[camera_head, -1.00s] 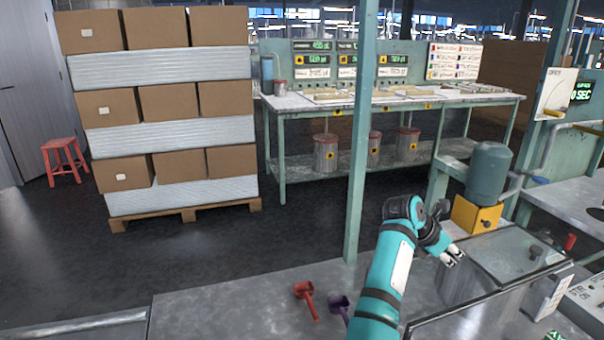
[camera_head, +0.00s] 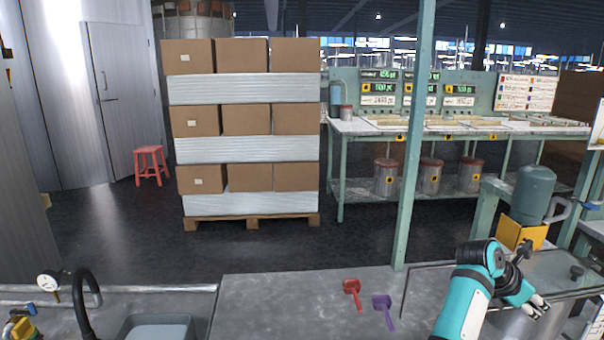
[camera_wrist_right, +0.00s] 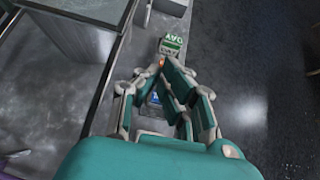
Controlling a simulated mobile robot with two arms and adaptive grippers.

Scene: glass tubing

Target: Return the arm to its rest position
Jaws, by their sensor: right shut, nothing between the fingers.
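My right arm comes in from the bottom right of the head view, teal with black joints. Its gripper (camera_head: 539,305) is over the glass-topped metal bin at the right end of the near counter. In the right wrist view the gripper (camera_wrist_right: 160,75) points over the counter edge, its fingers close together at the tips, with nothing held between them. My left gripper is not in view.
A red scoop (camera_head: 353,292) and a purple scoop (camera_head: 383,309) lie on the near counter (camera_head: 270,300). A green post (camera_head: 412,150) rises behind it. A yellow-based machine (camera_head: 523,232) stands beyond the bin. A black faucet (camera_head: 85,300) and sink are at left.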

